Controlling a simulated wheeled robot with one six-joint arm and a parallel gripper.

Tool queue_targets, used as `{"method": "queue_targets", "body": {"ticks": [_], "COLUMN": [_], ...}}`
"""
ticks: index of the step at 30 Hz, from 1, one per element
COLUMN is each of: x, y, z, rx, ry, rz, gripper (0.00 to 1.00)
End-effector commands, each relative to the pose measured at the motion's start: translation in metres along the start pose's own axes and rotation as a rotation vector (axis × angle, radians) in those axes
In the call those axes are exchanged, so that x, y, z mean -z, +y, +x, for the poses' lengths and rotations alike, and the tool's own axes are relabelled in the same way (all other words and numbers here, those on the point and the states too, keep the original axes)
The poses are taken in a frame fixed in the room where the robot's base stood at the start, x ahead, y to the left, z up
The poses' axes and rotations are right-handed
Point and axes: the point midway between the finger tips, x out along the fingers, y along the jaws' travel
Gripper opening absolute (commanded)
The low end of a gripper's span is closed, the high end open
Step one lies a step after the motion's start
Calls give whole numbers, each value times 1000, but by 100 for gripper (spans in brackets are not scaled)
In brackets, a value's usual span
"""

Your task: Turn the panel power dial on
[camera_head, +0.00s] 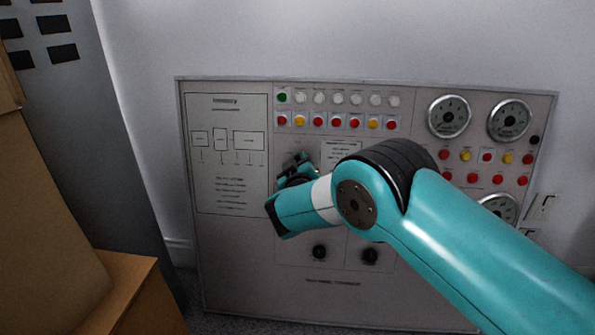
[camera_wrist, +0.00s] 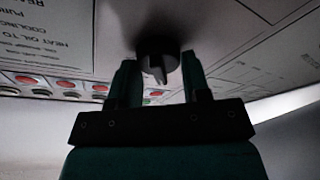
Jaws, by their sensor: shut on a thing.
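The grey control panel (camera_head: 235,265) stands against the wall in the head view. My gripper (camera_head: 292,164) is at the panel's middle-left, below the rows of lights, and hides what is behind it. In the wrist view a dark round dial (camera_wrist: 157,47) with a raised grip bar lies between the two fingers of my gripper (camera_wrist: 158,72). The fingers are shut on the dial, one on each side. The dial itself is hidden in the head view. I cannot tell its setting, as no position marks are readable.
Two dark knobs (camera_head: 319,252) (camera_head: 370,255) sit low on the panel. Rows of coloured lights (camera_head: 337,122) lie above my gripper, and round gauges (camera_head: 448,116) are at the upper right. Brown boxes (camera_head: 135,295) stand at the left.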

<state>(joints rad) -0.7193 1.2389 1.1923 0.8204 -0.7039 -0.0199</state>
Motion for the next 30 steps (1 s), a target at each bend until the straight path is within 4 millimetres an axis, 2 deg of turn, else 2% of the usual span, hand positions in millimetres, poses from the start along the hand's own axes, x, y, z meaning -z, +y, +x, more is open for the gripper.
{"method": "queue_targets", "body": {"ticks": [3, 30], "x": [-6, -6], "y": [-5, -2], "z": [0, -1], "rx": [-28, -263], "ry": [1, 2], "rz": [94, 918], "gripper": [20, 20]}}
